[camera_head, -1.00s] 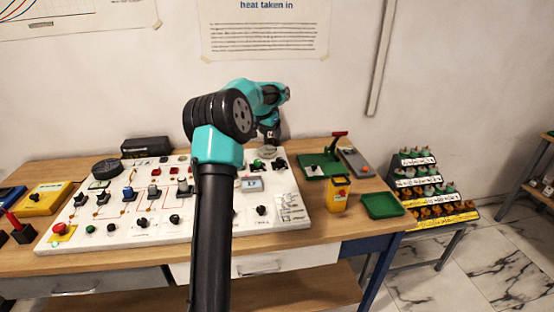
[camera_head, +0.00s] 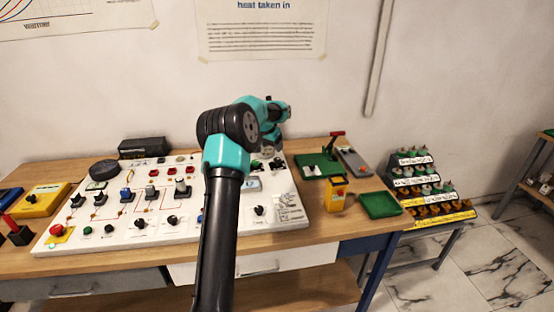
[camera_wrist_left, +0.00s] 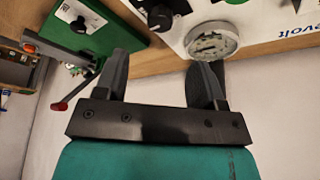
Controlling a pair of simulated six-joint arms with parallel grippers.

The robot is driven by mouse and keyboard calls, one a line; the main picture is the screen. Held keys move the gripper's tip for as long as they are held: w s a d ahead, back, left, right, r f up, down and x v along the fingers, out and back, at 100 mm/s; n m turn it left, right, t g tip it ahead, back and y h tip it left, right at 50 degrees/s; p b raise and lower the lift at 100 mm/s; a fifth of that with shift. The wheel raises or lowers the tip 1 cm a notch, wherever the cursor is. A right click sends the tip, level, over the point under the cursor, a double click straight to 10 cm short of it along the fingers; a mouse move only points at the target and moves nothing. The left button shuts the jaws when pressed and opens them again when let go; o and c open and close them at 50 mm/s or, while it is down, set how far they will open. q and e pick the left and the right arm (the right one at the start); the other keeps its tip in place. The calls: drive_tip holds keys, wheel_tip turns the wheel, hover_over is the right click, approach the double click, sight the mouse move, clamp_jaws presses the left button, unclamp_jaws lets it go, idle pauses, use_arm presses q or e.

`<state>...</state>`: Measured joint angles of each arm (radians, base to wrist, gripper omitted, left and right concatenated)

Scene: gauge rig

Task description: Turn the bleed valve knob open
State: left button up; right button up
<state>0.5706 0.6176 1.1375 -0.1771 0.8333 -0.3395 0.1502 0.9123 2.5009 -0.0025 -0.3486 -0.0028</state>
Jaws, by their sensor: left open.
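A black knob (camera_wrist_left: 160,17) sits on the white panel beside the round dial gauge (camera_wrist_left: 212,42) in the left wrist view; I cannot read whether it is the bleed valve. In the head view a dark knob (camera_head: 277,163) shows at the panel's back right, near a green-based knob (camera_head: 256,164). My left gripper (camera_wrist_left: 160,62) is open and empty, its fingers apart below the black knob in the wrist view, not around it. In the head view the left gripper (camera_head: 270,143) is small and partly hidden, above the panel's back edge. My right gripper is not in view.
The white panel (camera_head: 292,208) carries several other knobs and switches; my left arm covers part of it. A green board with a red lever (camera_head: 337,135), a yellow box (camera_head: 337,194) and a green tray (camera_head: 381,204) stand to the right. A stepped rack (camera_head: 424,185) is beyond.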

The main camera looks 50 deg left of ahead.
sight(277, 159)
use_arm(q)
drive_tip(key=x, duration=0.9)
drive_tip(key=shift+f, duration=0.2)
drive_tip(key=shift+c, duration=0.4)
drive_tip(key=c, duration=0.8)
drive_tip(key=shift+c, duration=0.2)
